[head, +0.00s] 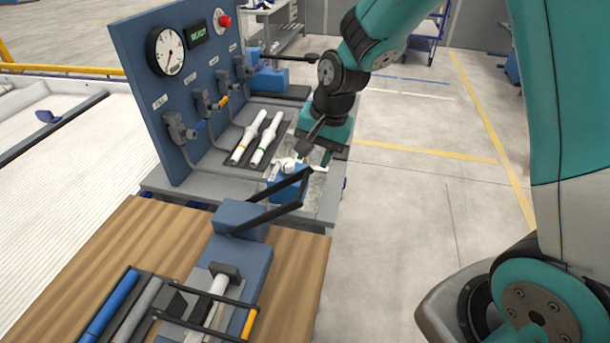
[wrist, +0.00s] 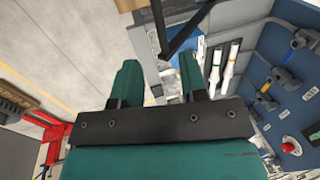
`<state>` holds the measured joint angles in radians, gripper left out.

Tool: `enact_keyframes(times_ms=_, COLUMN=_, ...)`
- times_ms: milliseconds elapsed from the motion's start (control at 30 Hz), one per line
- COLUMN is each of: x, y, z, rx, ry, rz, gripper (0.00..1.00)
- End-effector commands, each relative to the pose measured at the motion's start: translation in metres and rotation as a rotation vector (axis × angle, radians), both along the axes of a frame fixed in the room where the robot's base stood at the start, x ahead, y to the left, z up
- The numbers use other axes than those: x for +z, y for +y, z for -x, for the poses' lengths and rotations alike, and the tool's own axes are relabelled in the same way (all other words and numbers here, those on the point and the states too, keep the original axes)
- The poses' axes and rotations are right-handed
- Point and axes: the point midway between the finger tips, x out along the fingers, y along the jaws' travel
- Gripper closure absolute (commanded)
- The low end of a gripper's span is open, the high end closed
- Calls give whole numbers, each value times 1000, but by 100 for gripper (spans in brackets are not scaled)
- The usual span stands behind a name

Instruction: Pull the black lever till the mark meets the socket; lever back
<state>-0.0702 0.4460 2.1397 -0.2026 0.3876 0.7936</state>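The black lever (head: 265,212) is a two-bar handle with a crossbar. It rises from a blue block (head: 242,217) on the wooden bench, slanting up and away to the right. It also shows at the top of the wrist view (wrist: 181,32), beyond the fingertips. My gripper (head: 314,155) is beyond the lever's end in the head view. In the wrist view my gripper (wrist: 158,72) has its teal fingers spread, with no lever between them. A white pipe (head: 218,286) lies in the blue bench fixture against a dark holder (head: 225,270). I cannot make out the mark or socket.
A blue panel (head: 140,60) with a gauge, a red button and several valves stands at the back left. Two white pipes (head: 257,137) lie on a rack before it. Coloured pipes (head: 110,305) fill a tray at the front. Open floor (head: 420,200) lies right.

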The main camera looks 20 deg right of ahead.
Motion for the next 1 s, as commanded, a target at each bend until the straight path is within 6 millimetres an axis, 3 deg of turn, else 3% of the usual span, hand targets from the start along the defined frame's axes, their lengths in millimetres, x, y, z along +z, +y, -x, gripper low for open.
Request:
enact_keyframes(times_ms=200, x=-45, y=10, z=-6, rx=2, ry=7, rz=0, gripper=60)
enact_keyframes(times_ms=400, x=-70, y=15, z=-10, rx=2, ry=1, rz=-1, gripper=60)
enact_keyframes(times_ms=800, x=-79, y=17, z=-12, rx=2, ry=-1, rz=-1, gripper=60)
enact_keyframes(times_ms=1000, x=-79, y=17, z=-12, rx=2, ry=0, rz=-1, gripper=100)
